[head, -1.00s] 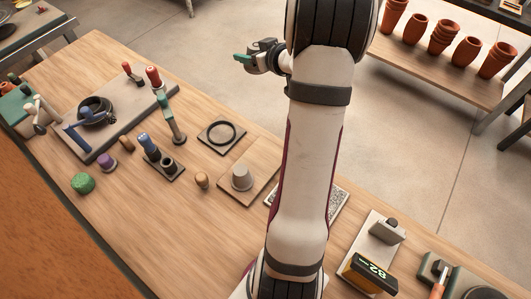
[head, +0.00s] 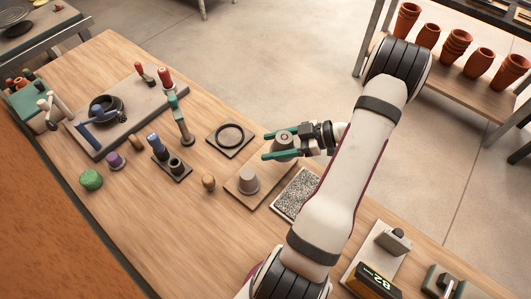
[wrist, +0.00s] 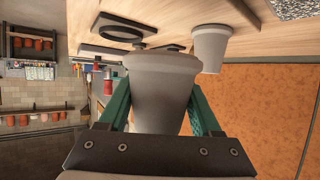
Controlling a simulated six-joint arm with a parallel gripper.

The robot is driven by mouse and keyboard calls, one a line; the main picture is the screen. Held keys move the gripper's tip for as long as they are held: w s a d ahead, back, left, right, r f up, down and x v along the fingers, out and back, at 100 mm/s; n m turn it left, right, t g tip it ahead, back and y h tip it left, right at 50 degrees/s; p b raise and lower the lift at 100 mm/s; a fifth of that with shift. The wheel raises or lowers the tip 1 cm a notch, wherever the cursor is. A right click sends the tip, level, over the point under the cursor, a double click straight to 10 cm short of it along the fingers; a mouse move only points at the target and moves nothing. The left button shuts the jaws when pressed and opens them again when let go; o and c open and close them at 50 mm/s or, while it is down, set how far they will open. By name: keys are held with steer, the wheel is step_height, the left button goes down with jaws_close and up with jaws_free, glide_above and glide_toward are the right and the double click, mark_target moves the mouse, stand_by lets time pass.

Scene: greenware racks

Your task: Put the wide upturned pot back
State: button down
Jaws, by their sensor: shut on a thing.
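My gripper (head: 266,146) is shut on a grey upturned pot (head: 284,140), with a green finger on each side of it. In the wrist view the held pot (wrist: 162,92) fills the middle between the fingers, its wide rim towards the table side. The pot is apart from the table, near its far edge. A second grey upturned pot (head: 249,182) stands on a pale wooden board (head: 231,187), in front and left of my gripper. It also shows beyond the held pot in the wrist view (wrist: 211,50).
A dark tile with a black ring (head: 231,138) lies left of my gripper. A speckled tray (head: 294,196) lies right of the wooden board. A wooden knob (head: 209,182) and a dark two-cup holder (head: 172,164) stand to the left. Terracotta pots (head: 456,46) fill the rear shelf.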

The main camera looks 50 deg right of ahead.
steer(key=w+f, duration=0.1)
steer(key=w, duration=0.1)
steer(key=shift+w+a+f, duration=0.3)
steer(key=shift+a+f, duration=0.05)
steer(key=shift+f, duration=0.05)
step_height(320, 180, down, 3)
steer(key=shift+w+f, duration=0.1)
steer(key=shift+f, duration=0.35)
steer(key=shift+f, duration=0.15)
steer(key=shift+c, duration=0.4)
jaws_free()
